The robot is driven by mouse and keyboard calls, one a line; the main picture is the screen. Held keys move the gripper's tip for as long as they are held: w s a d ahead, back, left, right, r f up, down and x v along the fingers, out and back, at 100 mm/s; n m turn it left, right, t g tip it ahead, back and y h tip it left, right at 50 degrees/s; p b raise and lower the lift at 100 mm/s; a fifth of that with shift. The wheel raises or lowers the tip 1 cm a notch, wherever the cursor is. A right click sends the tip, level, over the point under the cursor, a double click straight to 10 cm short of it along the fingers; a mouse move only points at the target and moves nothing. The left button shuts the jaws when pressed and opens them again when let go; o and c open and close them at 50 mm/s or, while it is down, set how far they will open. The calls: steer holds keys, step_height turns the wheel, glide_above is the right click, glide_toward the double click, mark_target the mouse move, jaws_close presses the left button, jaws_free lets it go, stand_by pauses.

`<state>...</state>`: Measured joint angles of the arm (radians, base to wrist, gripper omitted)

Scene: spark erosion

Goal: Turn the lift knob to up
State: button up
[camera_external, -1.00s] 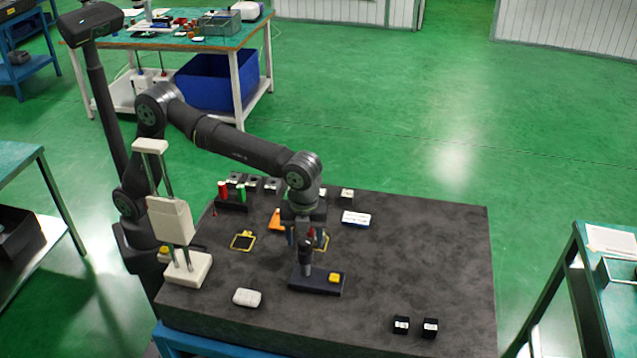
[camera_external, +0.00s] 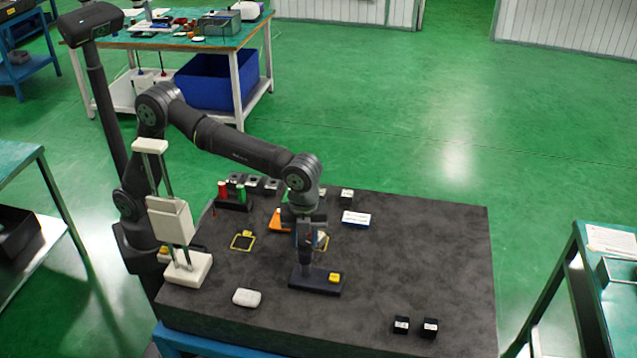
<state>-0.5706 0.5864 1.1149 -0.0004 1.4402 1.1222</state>
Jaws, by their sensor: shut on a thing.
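The control box is a low dark base (camera_external: 318,290) with a yellow button (camera_external: 335,278) on its right side. My gripper (camera_external: 306,262) points straight down over the left part of this base. It is shut on the lift knob, which is mostly hidden by the fingers, so I cannot read the knob's setting. The lift (camera_external: 171,222) looks to be the cream upright unit at the left, with a block on two rods about midway between its foot and its top plate.
A white rounded object (camera_external: 247,298) lies left of the control box. Two black cubes (camera_external: 430,328) stand at the front right. Red and green handles (camera_external: 241,195) stand at the back left. A blue-and-white box (camera_external: 356,218) lies behind. The slab's right side is clear.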

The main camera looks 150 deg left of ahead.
steer(key=n, duration=0.9)
steer(key=shift+a+n, duration=0.1)
steer(key=shift+n, duration=0.2)
steer(key=n, duration=0.5)
steer(key=shift+n, duration=2.4)
steer(key=shift+a, duration=0.1)
steer(key=o, duration=1)
steer(key=shift+r, duration=0.1)
